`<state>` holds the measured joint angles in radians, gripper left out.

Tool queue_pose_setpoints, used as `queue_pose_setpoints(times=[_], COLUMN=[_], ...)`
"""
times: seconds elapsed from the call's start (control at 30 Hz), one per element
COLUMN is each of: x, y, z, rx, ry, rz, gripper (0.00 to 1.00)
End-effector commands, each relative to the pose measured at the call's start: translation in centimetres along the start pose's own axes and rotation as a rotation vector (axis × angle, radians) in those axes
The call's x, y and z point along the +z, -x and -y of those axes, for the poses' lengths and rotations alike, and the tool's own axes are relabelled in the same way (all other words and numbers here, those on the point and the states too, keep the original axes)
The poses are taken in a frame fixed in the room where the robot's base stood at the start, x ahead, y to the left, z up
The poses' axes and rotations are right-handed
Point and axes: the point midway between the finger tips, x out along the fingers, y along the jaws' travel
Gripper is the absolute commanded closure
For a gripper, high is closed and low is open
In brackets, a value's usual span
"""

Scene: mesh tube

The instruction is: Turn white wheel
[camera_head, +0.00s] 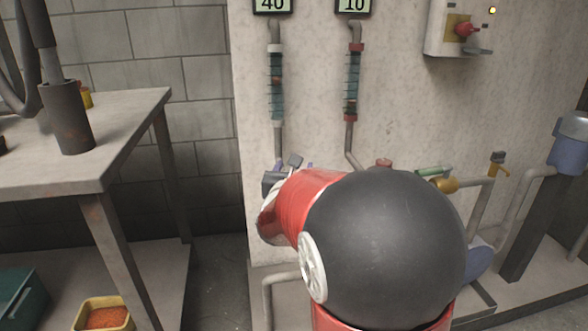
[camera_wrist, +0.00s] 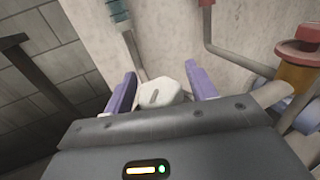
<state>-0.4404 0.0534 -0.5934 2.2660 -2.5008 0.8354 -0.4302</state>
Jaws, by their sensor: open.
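The white wheel (camera_wrist: 162,92) is a pale, many-sided knob with a grey slot in its face. In the wrist view it sits between the two purple fingers of my gripper (camera_wrist: 160,72), with a visible gap on either side. The fingers are spread apart and hold nothing. In the head view my gripper (camera_head: 290,166) is small and partly covered by my red and black arm, low in front of the pale wall panel. I cannot make out the white wheel in the head view; my arm and gripper hide that area.
A red-topped brass valve (camera_wrist: 298,72) stands to the right in the wrist view. Two vertical pipes with blue-green tubes (camera_head: 276,85) rise to displays reading 40 and 10. A metal table (camera_head: 120,115) stands left. More pipes and a yellow-handled valve (camera_head: 498,165) are to the right.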

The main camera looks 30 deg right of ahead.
Motion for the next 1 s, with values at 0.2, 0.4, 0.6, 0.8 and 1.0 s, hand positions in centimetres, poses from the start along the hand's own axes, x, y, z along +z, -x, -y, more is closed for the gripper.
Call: queue_pose_setpoints(times=[0.2,0.4,0.6,0.8,1.0], x=[0.1,0.1,0.0,0.0,0.0], y=[3.3,6.4,7.5,7.5,7.5], z=[-0.1,-0.1,0.0,0.0,0.0], rx=[0.004,0.003,0.001,0.001,0.001], ry=[-0.003,-0.001,0.002,0.002,0.001], rz=[0.0,0.0,0.001,0.0,0.0], gripper=[0.43,0.43,0.43,0.43,0.43])
